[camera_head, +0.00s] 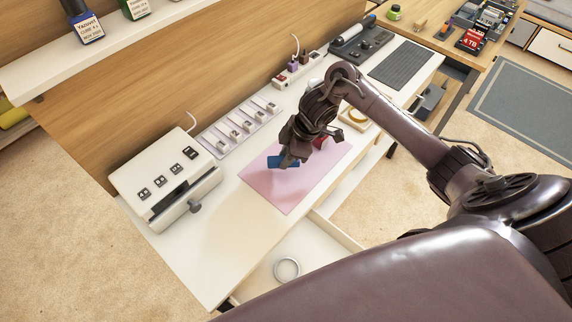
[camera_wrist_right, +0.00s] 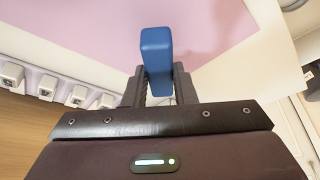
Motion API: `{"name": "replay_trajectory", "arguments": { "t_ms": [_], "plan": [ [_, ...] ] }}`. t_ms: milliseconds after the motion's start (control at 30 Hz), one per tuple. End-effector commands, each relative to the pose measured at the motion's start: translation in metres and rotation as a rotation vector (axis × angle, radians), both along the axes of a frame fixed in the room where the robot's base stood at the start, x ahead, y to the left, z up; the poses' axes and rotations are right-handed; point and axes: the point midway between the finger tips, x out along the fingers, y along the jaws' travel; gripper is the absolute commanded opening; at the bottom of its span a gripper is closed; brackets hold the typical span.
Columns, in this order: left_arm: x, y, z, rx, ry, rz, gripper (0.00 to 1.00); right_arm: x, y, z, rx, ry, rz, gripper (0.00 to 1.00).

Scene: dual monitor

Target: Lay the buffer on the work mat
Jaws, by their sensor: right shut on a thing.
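The buffer is a blue block (camera_head: 283,162) at my right gripper (camera_head: 292,154), over the pink work mat (camera_head: 268,194) on the white desk. In the right wrist view the buffer (camera_wrist_right: 156,60) stands between the two dark fingers (camera_wrist_right: 158,84), which are shut on it, with the pink mat (camera_wrist_right: 90,22) beyond. Whether the buffer touches the mat or hangs just above it I cannot tell. A small red thing (camera_head: 319,143) shows at the mat's far edge beside the gripper. My left gripper is not in view.
A white box-like device (camera_head: 160,180) stands left of the mat, and a white rack (camera_head: 240,126) of small labelled pieces lies behind it. An open drawer (camera_head: 310,250) with a tape roll (camera_head: 287,269) is in front.

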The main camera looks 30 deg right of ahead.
Motion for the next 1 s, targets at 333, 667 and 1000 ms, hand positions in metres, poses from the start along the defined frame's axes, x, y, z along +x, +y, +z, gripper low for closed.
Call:
{"name": "replay_trajectory", "arguments": {
  "t_ms": [333, 667, 1000],
  "plan": [
    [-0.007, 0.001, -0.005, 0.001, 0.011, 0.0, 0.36, 0.0, 0.0, -0.037, 0.0, 0.002, -0.001, 0.03],
    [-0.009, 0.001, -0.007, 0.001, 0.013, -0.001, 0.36, 0.0, 0.0, -0.04, 0.0, 0.001, 0.0, 0.26],
    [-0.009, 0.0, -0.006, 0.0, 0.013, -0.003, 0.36, 0.0, 0.0, -0.039, 0.0, 0.002, -0.001, 0.46]
  ]
}}
